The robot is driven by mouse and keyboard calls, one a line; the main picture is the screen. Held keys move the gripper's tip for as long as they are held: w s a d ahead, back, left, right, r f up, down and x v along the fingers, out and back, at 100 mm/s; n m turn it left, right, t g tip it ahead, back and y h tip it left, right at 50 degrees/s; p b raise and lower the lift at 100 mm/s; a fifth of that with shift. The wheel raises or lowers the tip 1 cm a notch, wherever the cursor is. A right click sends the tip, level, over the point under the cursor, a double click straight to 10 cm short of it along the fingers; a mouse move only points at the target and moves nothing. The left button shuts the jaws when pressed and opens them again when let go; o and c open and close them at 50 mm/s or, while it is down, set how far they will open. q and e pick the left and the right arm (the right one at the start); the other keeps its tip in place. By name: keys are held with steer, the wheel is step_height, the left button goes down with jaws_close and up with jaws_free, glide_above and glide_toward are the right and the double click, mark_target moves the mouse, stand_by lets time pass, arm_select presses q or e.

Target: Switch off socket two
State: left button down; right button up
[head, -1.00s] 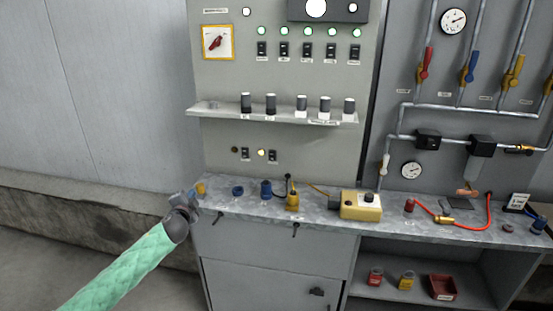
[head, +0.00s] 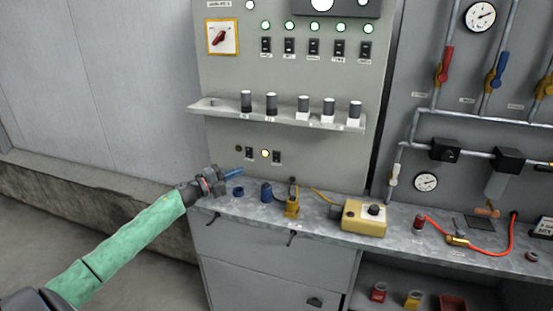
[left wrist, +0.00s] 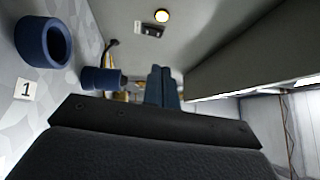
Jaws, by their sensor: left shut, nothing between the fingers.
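Two small switches sit low on the grey panel. The left switch (head: 250,152) has a dark lamp (head: 238,148) beside it. The right switch (head: 276,156) has a lit yellow lamp (head: 265,153) beside it. I cannot read their labels. My left gripper (head: 237,173) is over the left end of the worktop, below the left switch, with its blue fingers shut and empty. In the left wrist view, the shut fingers (left wrist: 164,86) point towards a panel with a lit lamp (left wrist: 162,15) and a dark switch (left wrist: 148,30), apart from both. My right gripper is out of view.
On the worktop (head: 330,222) stand a blue ring (head: 239,191), a blue plug (head: 267,191), a yellow plug (head: 292,206) and a yellow box (head: 364,217). A shelf (head: 285,118) with several cylinders juts out above the switches.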

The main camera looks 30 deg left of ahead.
mark_target(278, 156)
arm_select(q)
steer(key=shift+w+d+f+m+g+h, duration=0.1)
steer(key=shift+d+f+m+g+h, duration=0.2)
steer(key=shift+d+m+g+h, duration=0.4)
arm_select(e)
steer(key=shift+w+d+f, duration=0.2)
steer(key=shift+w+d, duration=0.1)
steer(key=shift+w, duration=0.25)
arm_select(q)
steer(key=shift+a, duration=0.1)
